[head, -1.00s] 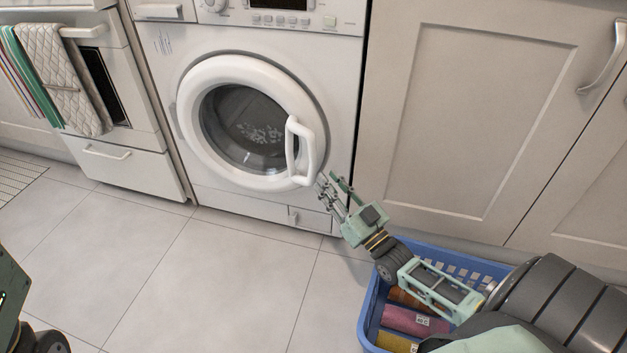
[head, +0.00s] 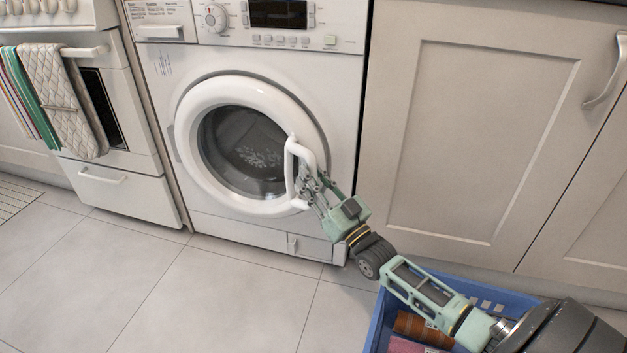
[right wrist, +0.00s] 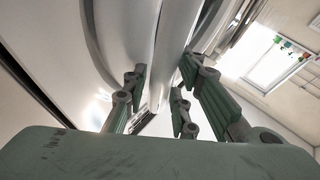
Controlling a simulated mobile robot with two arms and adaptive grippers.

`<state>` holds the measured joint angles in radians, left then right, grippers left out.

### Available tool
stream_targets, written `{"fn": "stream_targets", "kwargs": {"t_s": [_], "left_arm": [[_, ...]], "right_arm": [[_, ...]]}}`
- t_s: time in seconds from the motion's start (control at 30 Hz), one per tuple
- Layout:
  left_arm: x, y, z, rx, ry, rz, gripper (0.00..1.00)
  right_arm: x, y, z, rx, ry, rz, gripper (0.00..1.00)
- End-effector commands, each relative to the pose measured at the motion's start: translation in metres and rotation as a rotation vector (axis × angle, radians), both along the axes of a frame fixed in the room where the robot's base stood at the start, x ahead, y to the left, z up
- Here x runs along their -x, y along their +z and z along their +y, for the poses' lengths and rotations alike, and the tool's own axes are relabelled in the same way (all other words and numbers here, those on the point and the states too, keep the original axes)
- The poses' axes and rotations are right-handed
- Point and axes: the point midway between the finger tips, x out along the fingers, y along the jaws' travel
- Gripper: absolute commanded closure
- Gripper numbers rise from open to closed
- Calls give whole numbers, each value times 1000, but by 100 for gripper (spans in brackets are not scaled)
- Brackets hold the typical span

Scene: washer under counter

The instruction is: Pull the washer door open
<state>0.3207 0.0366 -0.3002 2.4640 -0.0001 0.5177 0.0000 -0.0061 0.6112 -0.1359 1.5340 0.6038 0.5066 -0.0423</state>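The white washer (head: 345,110) stands under the counter, and its round door (head: 188,135) with dark glass looks closed. The white door handle (head: 289,165) is an upright loop on the door's right side. My right gripper (head: 308,186) is at the lower part of the handle, coming from the lower right. In the right wrist view its green-and-grey fingers (right wrist: 160,92) are spread, with the pale handle bar (right wrist: 168,50) running between them. Whether a finger touches the bar is unclear. My left gripper is not visible.
A blue basket (head: 480,290) with rolled cloths stands on the floor below my right arm. Cabinet doors (head: 490,130) are right of the washer. An oven with hanging towels (head: 60,85) is at the left. The tiled floor (head: 190,295) before the washer is clear.

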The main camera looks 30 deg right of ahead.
Motion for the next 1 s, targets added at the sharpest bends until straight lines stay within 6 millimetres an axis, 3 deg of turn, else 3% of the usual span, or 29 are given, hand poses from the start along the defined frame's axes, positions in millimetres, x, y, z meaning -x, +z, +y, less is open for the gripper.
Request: {"fn": "stream_targets", "kwargs": {"t_s": [0.07,0.37,0.8,1.0], "left_arm": [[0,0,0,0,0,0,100],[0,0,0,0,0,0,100],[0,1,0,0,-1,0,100],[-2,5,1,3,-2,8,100]], "right_arm": [[0,0,0,0,0,0,76],[0,0,-1,1,-1,0,100],[1,0,0,1,-3,1,100],[2,1,13,-5,-20,3,100]]}}
